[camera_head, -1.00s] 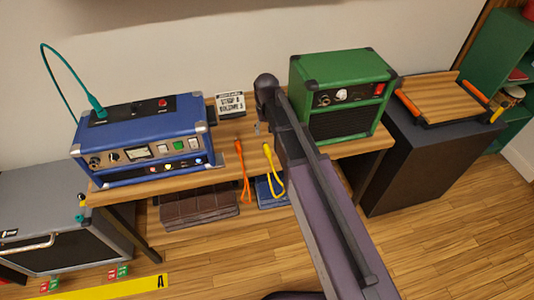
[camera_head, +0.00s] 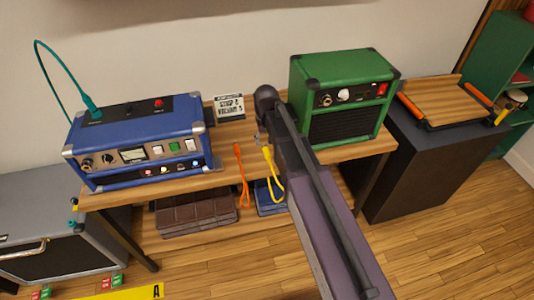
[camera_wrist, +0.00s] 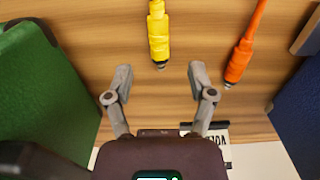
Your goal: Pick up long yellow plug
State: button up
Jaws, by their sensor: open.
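The long yellow plug (camera_wrist: 158,30) lies on the wooden table top in the wrist view, its dark metal tip toward my gripper. In the head view the yellow plug (camera_head: 268,155) is near the table's front edge, its cable looping down over the edge. My gripper (camera_wrist: 158,72) is open and empty, its two fingertips on either side of the line of the plug's tip. I cannot tell the height of the fingers above the table. In the head view my arm hides most of the gripper.
An orange plug (camera_wrist: 238,60) lies beside the yellow one. A blue amp (camera_head: 135,145) stands left and a green amp (camera_head: 340,90) right on the table (camera_head: 225,180). A small sign (camera_head: 229,107) stands behind. A wooden tray (camera_head: 435,100) sits on the dark cabinet at right.

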aim_at(267, 151)
jog(key=shift+f, duration=0.15)
jog(key=shift+s+d+f+b, duration=0.1)
jog(key=shift+f+b, duration=2.4)
jog(key=shift+b, duration=0.15)
grip_shut()
